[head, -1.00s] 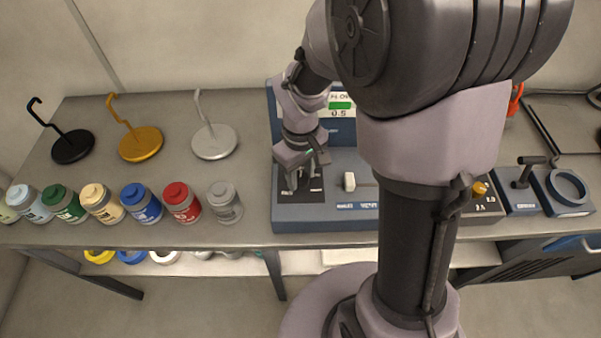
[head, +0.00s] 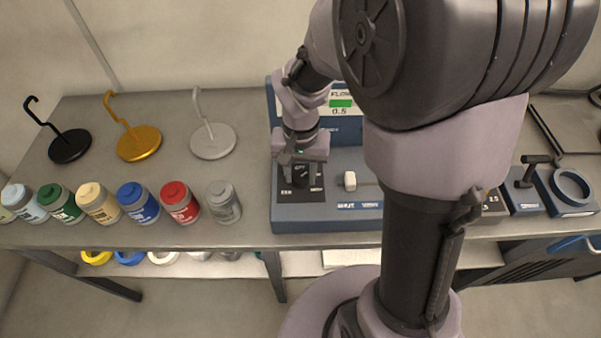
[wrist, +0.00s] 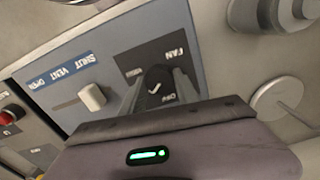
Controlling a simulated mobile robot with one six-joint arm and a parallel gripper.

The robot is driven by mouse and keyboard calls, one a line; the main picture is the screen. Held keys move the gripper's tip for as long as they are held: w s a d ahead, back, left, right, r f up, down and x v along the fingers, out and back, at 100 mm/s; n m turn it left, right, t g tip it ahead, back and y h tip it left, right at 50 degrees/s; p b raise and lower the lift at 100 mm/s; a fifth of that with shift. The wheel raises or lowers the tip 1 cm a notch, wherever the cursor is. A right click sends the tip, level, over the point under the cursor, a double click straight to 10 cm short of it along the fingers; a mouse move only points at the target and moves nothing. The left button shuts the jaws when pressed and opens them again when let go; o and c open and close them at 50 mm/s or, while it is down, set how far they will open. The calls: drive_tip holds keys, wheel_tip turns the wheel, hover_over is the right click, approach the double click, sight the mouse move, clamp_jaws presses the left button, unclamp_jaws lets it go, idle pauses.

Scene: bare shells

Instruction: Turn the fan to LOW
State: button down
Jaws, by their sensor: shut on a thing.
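The fan knob (wrist: 156,77) is black with a white mark. It sits on a dark plate (wrist: 143,57) lettered FAN on the blue panel. OFF is lettered near the knob; the other small label is too blurred to read. My gripper (head: 300,182) points down over this plate at the panel's left end. In the wrist view, my gripper (wrist: 157,88) has one finger on each side of the knob and is shut on it. In the head view the gripper mostly hides the knob. Which setting the mark points to, I cannot tell for sure.
A pale slider knob (head: 350,181) on the SHUT/VENT/OPEN slot is just right of the gripper. A display (head: 342,106) behind reads 0.5 with a green bar. Several lidded jars (head: 180,203) and hook stands (head: 213,141) stand to the left. My arm hides the panel's right side.

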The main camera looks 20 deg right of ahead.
sight(300, 177)
drive_tip(key=shift+m, duration=0.6)
drive_tip(key=c, duration=0.9)
unclamp_jaws()
wheel_tip(300, 177, up, 18)
drive_tip(key=p, duration=0.6)
drive_tip(key=shift+f+p, duration=0.25)
drive_tip(key=shift+p, duration=0.1)
drive_tip(key=shift+s, duration=0.1)
